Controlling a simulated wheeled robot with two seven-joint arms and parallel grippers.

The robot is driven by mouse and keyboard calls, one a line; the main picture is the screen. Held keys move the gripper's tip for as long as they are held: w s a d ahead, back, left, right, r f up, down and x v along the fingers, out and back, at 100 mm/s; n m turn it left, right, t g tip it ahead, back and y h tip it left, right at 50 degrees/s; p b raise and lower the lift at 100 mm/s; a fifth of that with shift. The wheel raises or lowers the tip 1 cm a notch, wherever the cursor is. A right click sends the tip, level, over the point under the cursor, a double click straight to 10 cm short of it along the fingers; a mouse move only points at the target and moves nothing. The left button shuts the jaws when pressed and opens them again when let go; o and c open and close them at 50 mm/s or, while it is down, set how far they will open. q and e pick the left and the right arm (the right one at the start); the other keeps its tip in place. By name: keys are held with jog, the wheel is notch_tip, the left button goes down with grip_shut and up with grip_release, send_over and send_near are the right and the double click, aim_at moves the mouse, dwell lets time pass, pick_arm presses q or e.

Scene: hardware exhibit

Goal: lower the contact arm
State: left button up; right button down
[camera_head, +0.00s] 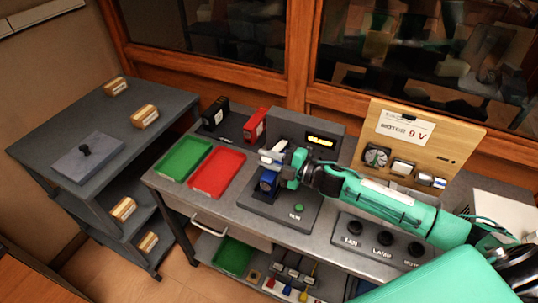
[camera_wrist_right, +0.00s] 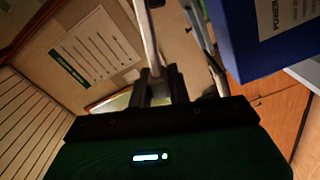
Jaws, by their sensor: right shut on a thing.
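The test stand (camera_head: 262,208) on the workbench has a dark base with a green button (camera_head: 299,208) and an upright back with a lit display (camera_head: 321,140). A blue block (camera_head: 267,182) stands on its base, and it also shows large at the upper right of the right wrist view (camera_wrist_right: 262,40). My right gripper (camera_head: 284,166) is beside and above the blue block. It is shut on the contact arm, a pale metal bar (camera_wrist_right: 147,40) that rises between the fingers in the right wrist view. The gripper hides much of the contact arm in the head view. My left gripper is not in view.
A green tray (camera_head: 184,158) and a red tray (camera_head: 217,173) lie left of the stand. A black block (camera_head: 215,113) and a red block (camera_head: 255,126) stand behind them. A wooden meter board (camera_head: 443,140) and a knob panel (camera_head: 380,241) are on the right.

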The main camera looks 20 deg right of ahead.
aim_at(270, 177)
jog(key=shift+s+a+f+n+b, duration=0.1)
jog(key=shift+f+n+b, duration=0.15)
jog(key=shift+f, duration=0.2)
jog(key=shift+s+a+f+n+b, duration=0.1)
jog(key=shift+f+n+b, duration=0.15)
jog(key=shift+f, duration=0.2)
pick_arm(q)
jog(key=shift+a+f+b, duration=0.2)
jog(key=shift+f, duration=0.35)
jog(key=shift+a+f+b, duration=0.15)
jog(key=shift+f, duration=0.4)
pick_arm(e)
jog(key=shift+s+a+f, duration=0.1)
jog(key=shift+f, duration=0.55)
jog(key=c, duration=1.3)
grip_release()
jog(key=shift+s+d, duration=0.25)
jog(key=shift+d, duration=0.15)
pick_arm(q)
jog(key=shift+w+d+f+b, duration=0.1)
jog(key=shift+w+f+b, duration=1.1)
jog(key=shift+b, duration=0.6)
pick_arm(e)
jog(key=v, duration=1.3)
